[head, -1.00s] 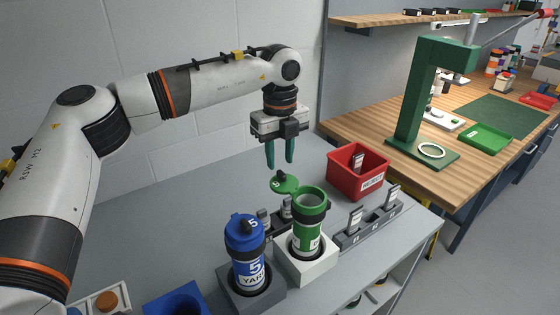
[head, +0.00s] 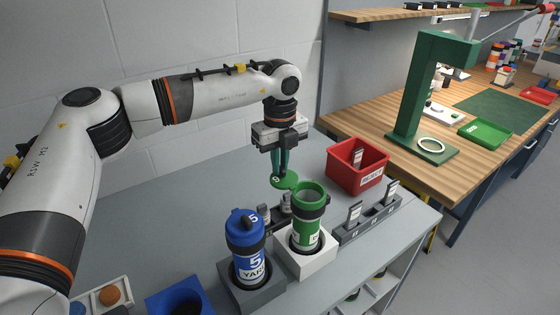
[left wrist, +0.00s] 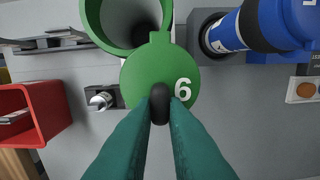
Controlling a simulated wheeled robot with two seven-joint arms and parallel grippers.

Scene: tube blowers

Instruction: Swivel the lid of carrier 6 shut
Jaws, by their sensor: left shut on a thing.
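Carrier 6 is a green tube (head: 306,232) with dark bands, upright in a white block (head: 318,262). Its mouth is open, and the empty inside shows in the left wrist view (left wrist: 122,22). Its round green lid (head: 291,180), marked 6, is swung out to the side of the mouth, and it also shows in the left wrist view (left wrist: 143,75). My left gripper (head: 280,173) points down over the lid. Its teal fingers are shut on the lid's black knob (left wrist: 159,98). My right gripper is out of view.
A blue carrier 5 (head: 245,262), its lid shut, stands beside carrier 6 in a grey block. A red bin (head: 358,178) and a grey rack (head: 368,226) with upright pieces stand to the right. The grey bench behind the lid is clear.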

